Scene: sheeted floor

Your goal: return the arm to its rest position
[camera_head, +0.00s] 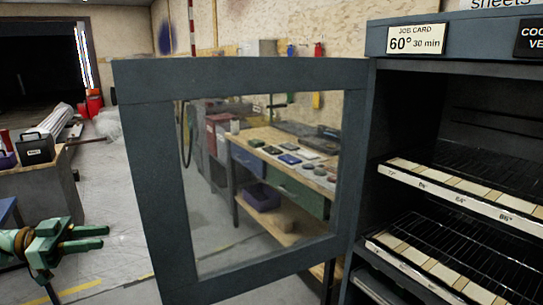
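My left gripper (92,238) is green and shows at the lower left of the head view. Its two fingers point right with a gap between them, and nothing shows in the gap. It is in front of the sheeted floor, to the left of the open cabinet door, and apart from it in the picture. My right gripper is not in view.
The dark cabinet door (158,190) with a window stands open across the middle. The cabinet at right has wire racks (493,175) with labelled fronts and a job card (416,39) reading 60°, 30 min. A workbench (262,133) shows through the window. Sheeted floor (105,195) lies left.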

